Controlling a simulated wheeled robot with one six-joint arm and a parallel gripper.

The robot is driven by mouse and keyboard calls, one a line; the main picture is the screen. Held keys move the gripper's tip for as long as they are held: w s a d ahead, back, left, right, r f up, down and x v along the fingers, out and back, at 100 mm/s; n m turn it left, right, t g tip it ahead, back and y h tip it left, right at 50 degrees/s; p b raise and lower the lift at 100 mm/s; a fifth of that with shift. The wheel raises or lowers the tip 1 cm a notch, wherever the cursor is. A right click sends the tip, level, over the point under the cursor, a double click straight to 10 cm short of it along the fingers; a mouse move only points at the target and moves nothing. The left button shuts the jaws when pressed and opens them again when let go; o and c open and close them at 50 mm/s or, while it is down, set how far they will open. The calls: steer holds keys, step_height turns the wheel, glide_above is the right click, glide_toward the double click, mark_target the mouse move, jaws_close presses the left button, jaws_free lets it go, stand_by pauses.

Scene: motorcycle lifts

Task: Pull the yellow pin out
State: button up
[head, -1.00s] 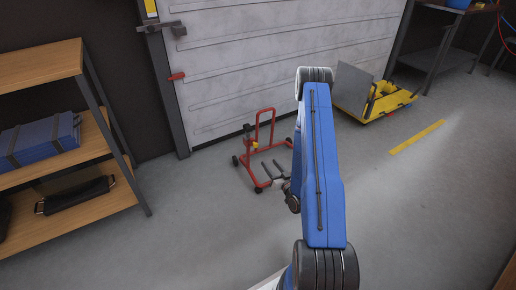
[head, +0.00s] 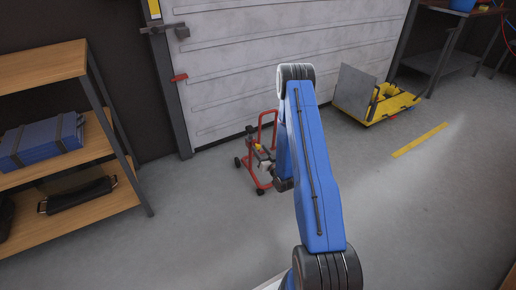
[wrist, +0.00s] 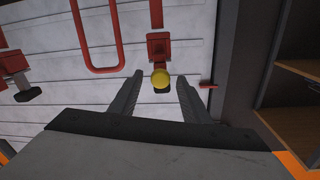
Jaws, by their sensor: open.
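The yellow pin (wrist: 160,77) shows its round knob in the wrist view, in front of a red bracket (wrist: 159,47) on the red stand. The knob lines up between the two fingertips of my gripper (wrist: 159,79). My gripper is open, with a gap on each side of the knob. I cannot tell whether the knob is inside the fingertips or just beyond them. In the head view the red wheeled stand (head: 274,126) is on the floor before the white door, partly hidden by my arm, with my gripper beside it.
Wooden shelves (head: 45,63) with a blue case (head: 40,143) and a black bag (head: 77,195) stand at the left. A yellow low platform (head: 398,103) with a grey panel is at the back right.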

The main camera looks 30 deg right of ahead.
steer(key=shift+w, duration=1.45)
